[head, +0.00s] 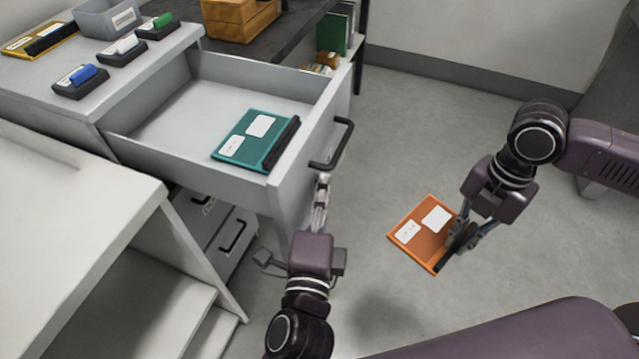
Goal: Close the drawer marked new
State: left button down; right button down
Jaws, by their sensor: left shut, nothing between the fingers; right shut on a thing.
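The top drawer (215,75) of the grey cabinet is pulled far out. A teal folder with white labels (240,140) and a dark spine lies inside it. The drawer front (312,160) has a black bar handle (335,145). I cannot read any marking on the drawer front. My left gripper (323,182) is shut and empty, its tips just below the handle near the drawer front; I cannot tell if they touch it. My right gripper (460,240) is shut on the dark spine of an orange folder (425,232), held over the floor to the right.
Lower drawers (232,235) below are shut. The cabinet top (45,80) bears stamps (80,80), a grey bin (108,18) and a yellow folder. A white table (80,220) stands at the left front. A brown box (240,18) sits on a dark counter.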

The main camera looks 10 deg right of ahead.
aim_at(250, 165)
pick_arm(q)
jog(key=shift+s+r, duration=0.1)
pick_arm(e)
jog(key=shift+s+r, duration=0.1)
jog(key=shift+s, duration=0.05)
pick_arm(q)
jog(key=shift+a, duration=0.15)
pick_arm(e)
jog(key=shift+r, duration=0.1)
